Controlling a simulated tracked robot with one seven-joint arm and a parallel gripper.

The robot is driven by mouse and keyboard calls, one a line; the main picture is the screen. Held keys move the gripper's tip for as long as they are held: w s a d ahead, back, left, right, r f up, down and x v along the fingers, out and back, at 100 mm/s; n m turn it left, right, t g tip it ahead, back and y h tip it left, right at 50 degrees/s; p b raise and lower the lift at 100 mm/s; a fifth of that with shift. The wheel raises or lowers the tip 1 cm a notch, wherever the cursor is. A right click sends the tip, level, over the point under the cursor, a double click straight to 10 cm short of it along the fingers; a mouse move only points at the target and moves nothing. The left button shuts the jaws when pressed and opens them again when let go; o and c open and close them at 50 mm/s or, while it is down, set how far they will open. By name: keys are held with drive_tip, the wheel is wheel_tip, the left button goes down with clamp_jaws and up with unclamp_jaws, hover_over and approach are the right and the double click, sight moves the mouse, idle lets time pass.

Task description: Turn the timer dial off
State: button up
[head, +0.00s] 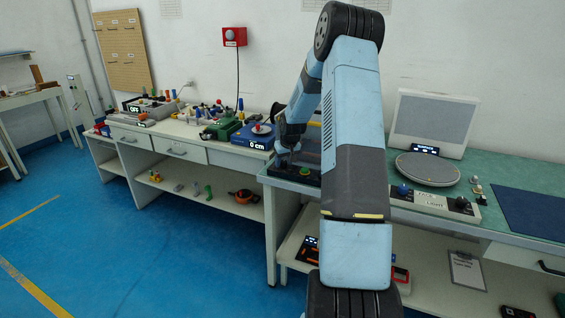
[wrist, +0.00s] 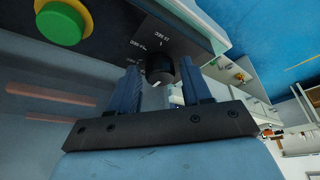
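The timer dial (wrist: 160,68) is a small black knob with a white pointer mark. It sits on a dark panel with white printed time labels, partly unreadable. My gripper (wrist: 158,78) has one finger on each side of the dial, with a narrow gap showing on both sides, so it looks open around the dial. In the head view my gripper (head: 283,158) is low over the left end of the dark timer box (head: 309,179) and hides the dial there. A green button (wrist: 62,23) in a yellow ring is on the same panel.
The timer box stands near the front left edge of the green bench (head: 515,222). A blue scale (head: 254,137) is on the left bench.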

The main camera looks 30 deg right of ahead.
drive_tip(key=shift+o, duration=0.7)
drive_tip(key=v, duration=1.3)
drive_tip(key=shift+s+r, duration=0.15)
drive_tip(key=shift+r, duration=0.2)
drive_tip(key=shift+a, duration=0.1)
